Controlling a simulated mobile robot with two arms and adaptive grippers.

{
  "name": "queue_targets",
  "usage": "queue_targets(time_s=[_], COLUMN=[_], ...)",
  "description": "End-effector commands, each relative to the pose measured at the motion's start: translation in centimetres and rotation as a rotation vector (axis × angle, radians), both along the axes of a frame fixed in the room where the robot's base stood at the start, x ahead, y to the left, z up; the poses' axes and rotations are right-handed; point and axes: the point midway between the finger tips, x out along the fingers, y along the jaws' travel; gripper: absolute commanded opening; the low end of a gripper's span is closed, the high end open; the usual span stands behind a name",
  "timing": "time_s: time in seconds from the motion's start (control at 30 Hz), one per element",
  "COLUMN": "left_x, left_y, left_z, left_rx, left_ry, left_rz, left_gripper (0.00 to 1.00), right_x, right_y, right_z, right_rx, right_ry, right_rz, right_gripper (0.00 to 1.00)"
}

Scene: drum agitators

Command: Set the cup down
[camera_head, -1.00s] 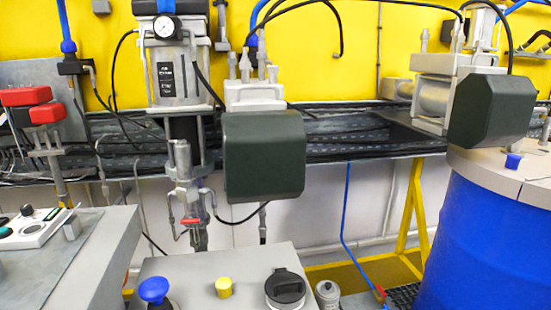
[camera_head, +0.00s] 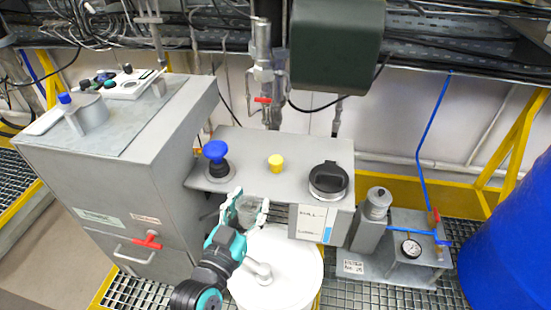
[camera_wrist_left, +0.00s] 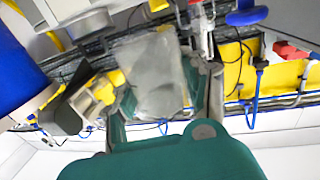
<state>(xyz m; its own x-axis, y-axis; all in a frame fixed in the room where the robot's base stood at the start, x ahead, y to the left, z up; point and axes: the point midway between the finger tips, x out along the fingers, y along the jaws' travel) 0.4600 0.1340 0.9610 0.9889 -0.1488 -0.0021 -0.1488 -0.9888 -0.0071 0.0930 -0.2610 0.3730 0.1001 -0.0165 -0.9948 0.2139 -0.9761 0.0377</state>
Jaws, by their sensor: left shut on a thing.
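My left gripper (camera_head: 246,206) reaches in from the bottom of the head view and is shut on a translucent grey cup (camera_head: 249,213). The cup is just in front of the grey machine's front edge and above the white round drum lid. In the left wrist view, the cup (camera_wrist_left: 150,78) fills the space between the fingers of the gripper (camera_wrist_left: 165,100). The head view partly hides the cup behind the fingers. I cannot tell whether it touches anything below. My right gripper is not in view.
The grey machine top (camera_head: 245,150) bears a blue knob (camera_head: 215,151), a yellow knob (camera_head: 276,163) and a black cap (camera_head: 328,179). A white drum (camera_head: 285,270) stands below. A grey cabinet (camera_head: 120,150) is left; a blue barrel (camera_head: 510,240) is right.

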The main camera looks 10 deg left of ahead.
Motion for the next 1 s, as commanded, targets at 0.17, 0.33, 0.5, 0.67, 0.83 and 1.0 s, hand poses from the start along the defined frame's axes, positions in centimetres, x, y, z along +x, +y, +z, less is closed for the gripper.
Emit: queue_targets(time_s=[0.17, 0.33, 0.5, 0.67, 0.83, 1.0], left_x=[3.8, 8.5, 12.7, 15.2, 15.8, 15.8], left_y=[0.1, 0.3, 0.5, 0.7, 0.7, 0.8], left_z=[0.0, -0.3, -0.9, -1.2, -2.1, -4.5], left_rx=[0.003, 0.002, 0.002, 0.001, 0.003, 0.004], left_ry=[-0.003, -0.003, 0.0, -0.001, 0.003, 0.002], left_rz=[-0.003, -0.003, -0.004, -0.003, -0.004, -0.003], left_gripper=[0.32, 0.32, 0.32, 0.32, 0.32, 0.32], right_x=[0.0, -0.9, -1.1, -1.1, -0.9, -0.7], right_y=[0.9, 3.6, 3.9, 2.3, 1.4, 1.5], right_z=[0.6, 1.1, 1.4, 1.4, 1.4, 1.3], right_rx=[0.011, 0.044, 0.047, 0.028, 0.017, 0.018], right_ry=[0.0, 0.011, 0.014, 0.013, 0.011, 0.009], right_rz=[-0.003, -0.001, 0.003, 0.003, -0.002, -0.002], right_gripper=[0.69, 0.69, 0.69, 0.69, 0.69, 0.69])
